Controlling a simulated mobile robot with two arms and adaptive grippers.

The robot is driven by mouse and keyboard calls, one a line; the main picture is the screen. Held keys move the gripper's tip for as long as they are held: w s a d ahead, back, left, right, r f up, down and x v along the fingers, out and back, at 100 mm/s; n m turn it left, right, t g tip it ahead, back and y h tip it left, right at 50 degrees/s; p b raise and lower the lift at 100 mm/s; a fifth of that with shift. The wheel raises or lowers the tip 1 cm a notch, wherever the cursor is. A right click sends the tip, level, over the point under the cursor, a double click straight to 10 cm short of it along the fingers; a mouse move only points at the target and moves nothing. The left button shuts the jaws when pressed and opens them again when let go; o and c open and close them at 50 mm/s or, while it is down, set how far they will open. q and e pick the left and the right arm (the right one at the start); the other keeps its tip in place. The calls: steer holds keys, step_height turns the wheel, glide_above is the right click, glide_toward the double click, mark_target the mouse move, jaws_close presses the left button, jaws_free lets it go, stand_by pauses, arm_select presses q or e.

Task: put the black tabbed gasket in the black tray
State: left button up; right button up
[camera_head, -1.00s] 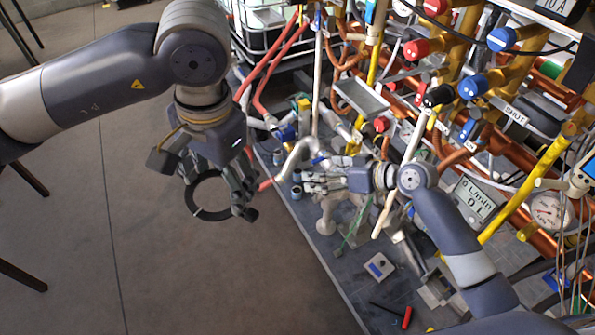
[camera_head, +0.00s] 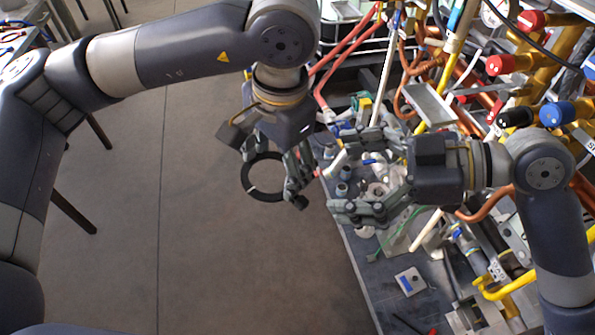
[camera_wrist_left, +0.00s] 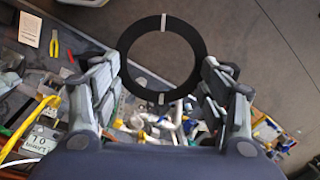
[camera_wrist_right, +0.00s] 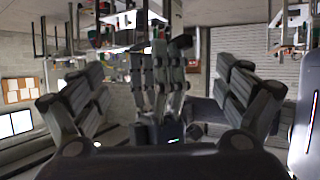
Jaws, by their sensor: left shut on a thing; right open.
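The black gasket (camera_head: 246,181) is a flat ring with two pale marks across it. My left gripper (camera_head: 272,176) holds it in the air over the floor, left of the workbench. The left wrist view shows the ring (camera_wrist_left: 187,28) between the left fingers, reaching past their tips. My right gripper (camera_head: 350,176) is open and empty, fingers toward the left gripper, above the bench's near edge. The right wrist view shows the left gripper (camera_wrist_right: 158,80) beyond the open right fingers. I cannot make out a black tray for certain in any view.
The workbench (camera_head: 362,285) is crowded with fittings and tools. Copper and yellow pipes with red, blue and black valve knobs (camera_head: 500,64) rise behind it on the right. Open floor (camera_head: 215,270) lies left of the bench. Another table (camera_head: 22,45) stands at the far left.

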steer(key=x, duration=1.1)
steer(key=shift+r, duration=0.1)
steer(key=c, duration=1)
arm_select(q)
steer(key=o, duration=1.1)
arm_select(e)
steer(key=shift+c, duration=0.7)
